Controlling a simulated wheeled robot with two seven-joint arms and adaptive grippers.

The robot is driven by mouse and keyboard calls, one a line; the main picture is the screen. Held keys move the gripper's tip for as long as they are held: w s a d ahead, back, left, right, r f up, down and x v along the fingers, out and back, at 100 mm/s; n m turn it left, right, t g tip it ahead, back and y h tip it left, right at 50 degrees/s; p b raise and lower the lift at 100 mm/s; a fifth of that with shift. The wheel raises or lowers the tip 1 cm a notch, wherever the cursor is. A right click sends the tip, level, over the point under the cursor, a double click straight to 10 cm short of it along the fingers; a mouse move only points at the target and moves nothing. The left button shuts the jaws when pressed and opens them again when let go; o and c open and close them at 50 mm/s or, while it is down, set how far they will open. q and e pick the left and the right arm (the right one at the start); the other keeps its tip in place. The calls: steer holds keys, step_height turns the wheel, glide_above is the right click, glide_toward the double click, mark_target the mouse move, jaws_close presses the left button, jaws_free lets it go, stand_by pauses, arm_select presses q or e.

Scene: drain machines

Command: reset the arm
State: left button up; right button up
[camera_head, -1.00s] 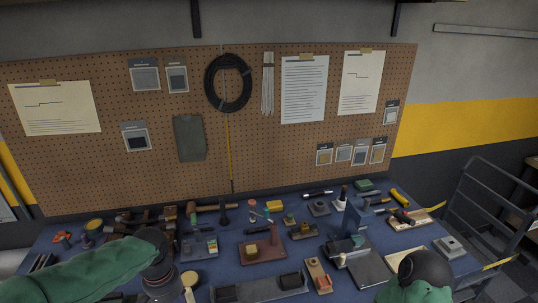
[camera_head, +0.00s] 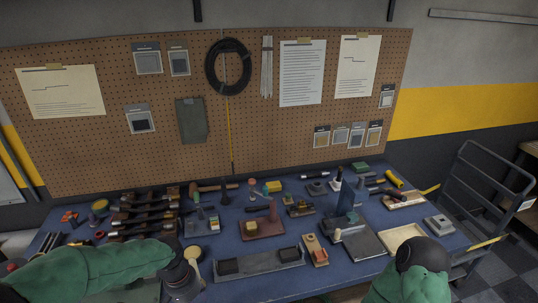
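My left arm, in a green sleeve, comes in at the lower left. It ends in a dark wrist (camera_head: 180,274) over the front left part of the workbench. The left gripper's fingers do not show clearly. My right arm (camera_head: 415,280) shows at the lower right with a dark rounded joint and green sleeve. The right gripper is out of the picture. No held object can be made out.
A blue workbench (camera_head: 228,236) carries many tools, including a grey tray (camera_head: 258,264), a red-brown block base (camera_head: 262,230) and a dark flat plate (camera_head: 363,246). A pegboard (camera_head: 300,130) stands behind. A metal cart (camera_head: 480,190) is at the right.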

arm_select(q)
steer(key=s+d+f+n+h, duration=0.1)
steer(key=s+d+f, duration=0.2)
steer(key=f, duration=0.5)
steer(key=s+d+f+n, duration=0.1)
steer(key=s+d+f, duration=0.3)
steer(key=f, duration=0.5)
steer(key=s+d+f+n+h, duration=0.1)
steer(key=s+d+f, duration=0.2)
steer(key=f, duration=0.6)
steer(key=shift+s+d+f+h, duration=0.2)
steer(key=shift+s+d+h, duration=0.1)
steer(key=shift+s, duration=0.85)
